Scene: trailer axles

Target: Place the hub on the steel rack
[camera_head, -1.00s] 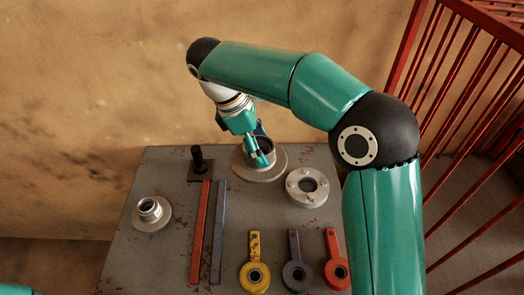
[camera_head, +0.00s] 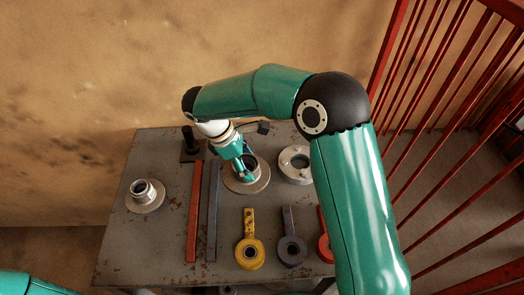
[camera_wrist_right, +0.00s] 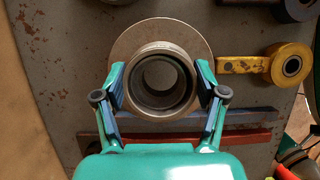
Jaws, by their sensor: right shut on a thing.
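The hub (camera_head: 262,184), a grey metal collar on a wide round flange, is over the middle of the worn grey rack top (camera_head: 165,245). My right gripper (camera_head: 243,168) is shut on its collar. In the right wrist view the two fingers press on opposite sides of the collar of the hub (camera_wrist_right: 143,27), with its bore facing the camera. Whether the flange touches the top, I cannot tell. My left gripper is out of view; only a bit of that arm shows at bottom left.
A second flanged hub (camera_head: 145,196) sits at the left. A dark post (camera_head: 190,146), a red bar (camera_head: 194,215), a blue bar (camera_head: 212,215), a ring (camera_head: 294,165) and yellow, dark and red eye-ended levers lie around. A red railing (camera_head: 430,130) stands right.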

